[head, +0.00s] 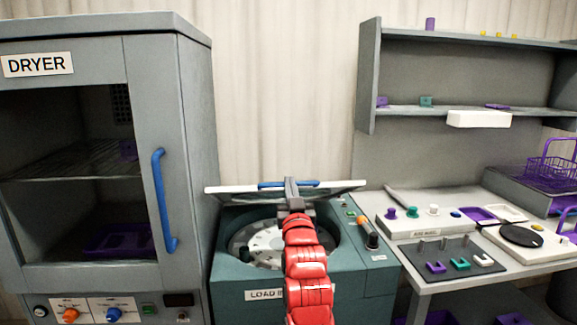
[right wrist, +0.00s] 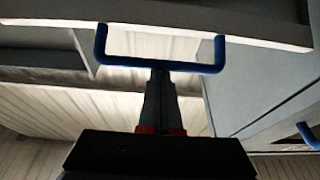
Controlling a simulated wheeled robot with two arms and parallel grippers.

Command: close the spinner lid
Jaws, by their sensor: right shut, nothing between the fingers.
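The spinner (head: 230,268) is a teal machine with a round opening and a pale perforated drum (head: 258,240) inside. Its lid (head: 335,187) stands raised over the opening, seen almost edge-on. A blue handle (head: 270,184) is on the lid. The lid also shows in the right wrist view (right wrist: 60,22), with the handle (right wrist: 160,66) below its edge. My right gripper (head: 290,182) is shut and empty, its fingertips (right wrist: 160,72) right at the middle of the handle. I cannot tell whether they touch it. My red right arm hides part of the drum and front label. My left gripper is out of view.
A dryer (head: 195,150) with a blue door handle (head: 162,200) stands close on the left. A small black-handled control (head: 370,236) is on the spinner's right top. A bench (head: 440,265) with small parts and a shelf (head: 400,106) are on the right.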

